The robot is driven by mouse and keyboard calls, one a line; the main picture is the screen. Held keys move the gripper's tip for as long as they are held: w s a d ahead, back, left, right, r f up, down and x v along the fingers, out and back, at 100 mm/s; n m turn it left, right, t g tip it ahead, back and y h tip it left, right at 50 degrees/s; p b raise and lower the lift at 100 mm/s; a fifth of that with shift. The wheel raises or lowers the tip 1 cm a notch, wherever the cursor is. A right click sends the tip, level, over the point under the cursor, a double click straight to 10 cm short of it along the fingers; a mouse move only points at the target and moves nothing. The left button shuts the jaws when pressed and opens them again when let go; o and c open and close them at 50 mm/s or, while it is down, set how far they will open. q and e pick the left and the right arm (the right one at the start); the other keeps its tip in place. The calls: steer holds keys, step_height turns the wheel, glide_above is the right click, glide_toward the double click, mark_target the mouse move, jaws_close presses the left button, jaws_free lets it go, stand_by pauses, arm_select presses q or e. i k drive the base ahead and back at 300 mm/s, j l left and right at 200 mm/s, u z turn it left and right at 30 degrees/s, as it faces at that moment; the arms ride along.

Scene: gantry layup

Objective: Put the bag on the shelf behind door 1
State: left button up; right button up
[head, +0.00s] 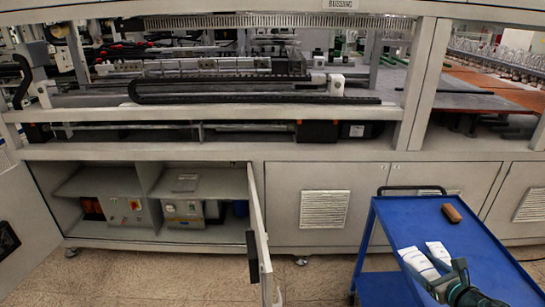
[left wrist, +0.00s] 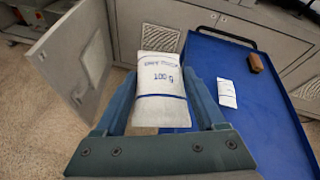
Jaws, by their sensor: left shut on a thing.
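My left gripper (head: 437,281) is at the lower right of the head view, over the blue cart. It is shut on a white bag (head: 417,264) with blue printing and a blue band. In the left wrist view the same bag (left wrist: 160,78) sits between the two blue fingers, over the cart's left part; I cannot tell how far it is above the top. An open door (head: 259,235) stands out from the cabinet. No door number is readable. My right gripper is not in view.
The blue cart (head: 485,240) also carries a second white bag (left wrist: 227,93) and a brown block (head: 452,213). Metal boxes (head: 183,213) fill the lower cabinet space. Another open door panel (head: 22,215) stands at the far left. Floor is free between open door and cart.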

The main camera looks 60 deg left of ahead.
mark_target(117, 187)
steer(key=k+j+u, duration=0.1)
steer(key=j+u, duration=0.25)
steer(key=j, duration=0.25)
steer(key=j+u, duration=0.4)
steer(key=j, duration=0.25)
steer(key=j+u, duration=0.35)
steer(key=j, duration=0.9)
steer(key=i+j+u, duration=0.1)
steer(key=j, duration=0.45)
steer(key=i+j, duration=0.1)
steer(key=j, duration=0.5)
steer(key=i+j, duration=0.1)
steer(key=j, duration=0.45)
steer(key=j+u, duration=0.1)
steer(key=j, duration=0.5)
steer(key=i+j, duration=0.15)
steer(key=j, duration=0.4)
